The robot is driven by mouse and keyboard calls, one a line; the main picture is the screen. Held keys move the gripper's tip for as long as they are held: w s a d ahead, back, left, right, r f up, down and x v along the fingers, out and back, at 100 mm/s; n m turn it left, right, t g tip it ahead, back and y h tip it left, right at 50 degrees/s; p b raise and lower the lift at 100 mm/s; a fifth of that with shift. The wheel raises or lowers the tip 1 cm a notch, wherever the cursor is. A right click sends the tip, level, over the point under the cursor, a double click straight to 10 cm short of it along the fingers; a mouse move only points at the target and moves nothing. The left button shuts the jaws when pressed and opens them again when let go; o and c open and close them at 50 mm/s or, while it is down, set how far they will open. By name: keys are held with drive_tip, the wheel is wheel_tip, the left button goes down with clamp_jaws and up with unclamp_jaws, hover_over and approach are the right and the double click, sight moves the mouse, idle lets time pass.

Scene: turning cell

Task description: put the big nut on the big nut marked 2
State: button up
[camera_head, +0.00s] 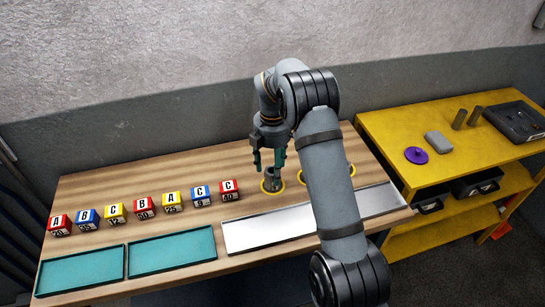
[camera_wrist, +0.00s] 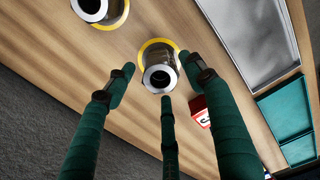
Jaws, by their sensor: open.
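A grey, hollow metal piece (camera_head: 271,182) stands upright inside a yellow ring on the wooden table; in the wrist view its shiny wall and pale round top (camera_wrist: 161,77) show. A second similar piece (camera_wrist: 92,8) with a yellow ring is cut off at the top left of the wrist view. In the head view my arm hides most of that area. I cannot read a number on either piece, so I cannot tell which is marked 2. My gripper (camera_head: 267,158) has three teal fingers, spread open and empty, just above the first piece, around its top in the wrist view.
Several lettered cubes (camera_head: 145,206) stand in a row at the left. Two teal trays (camera_head: 172,254) and a long pale tray (camera_head: 270,228) lie along the front. A yellow shelf (camera_head: 385,130) at the right holds a purple disc (camera_head: 416,155) and other parts. A wall stands behind.

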sight(272, 170)
wheel_tip(272, 170, up, 12)
drive_tip(key=shift+p, duration=0.4)
drive_tip(key=shift+f, duration=0.1)
